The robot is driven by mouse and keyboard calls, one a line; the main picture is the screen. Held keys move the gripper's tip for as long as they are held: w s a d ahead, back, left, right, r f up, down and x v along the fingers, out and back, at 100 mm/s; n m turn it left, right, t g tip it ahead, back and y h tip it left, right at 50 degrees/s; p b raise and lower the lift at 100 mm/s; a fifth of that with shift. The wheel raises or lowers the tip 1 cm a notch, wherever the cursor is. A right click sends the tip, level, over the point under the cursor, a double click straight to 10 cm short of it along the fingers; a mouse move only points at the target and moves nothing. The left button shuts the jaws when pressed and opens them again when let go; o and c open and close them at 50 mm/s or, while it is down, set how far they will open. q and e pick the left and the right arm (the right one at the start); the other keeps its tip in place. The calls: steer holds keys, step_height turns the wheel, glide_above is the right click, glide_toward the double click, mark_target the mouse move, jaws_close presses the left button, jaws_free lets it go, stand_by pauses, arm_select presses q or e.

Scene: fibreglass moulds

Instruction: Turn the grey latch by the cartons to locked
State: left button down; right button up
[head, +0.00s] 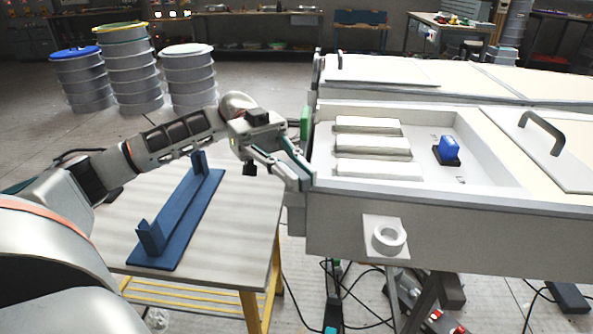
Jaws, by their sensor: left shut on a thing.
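My left gripper (303,178) reaches over the small table to the left wall of the near white mould (450,232). It is shut on a small part at that wall, apparently the grey latch. The fingers hide most of this part, so its turn angle cannot be told. No cartons can be made out for certain; several long white blocks (368,147) lie in the mould's recess, just right of the gripper. My right gripper is not in view.
A blue two-post stand (180,218) lies on the small table (240,235) under my left arm. A blue block (449,150) sits in the recess. A white ring (388,237) is on the mould's front. Drums (187,75) stand behind; cables trail below.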

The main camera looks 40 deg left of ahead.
arm_select(q)
steer(key=c, duration=2)
jaws_free()
steer(key=shift+c, duration=0.2)
steer(key=v, duration=1.2)
steer(key=shift+r, duration=0.1)
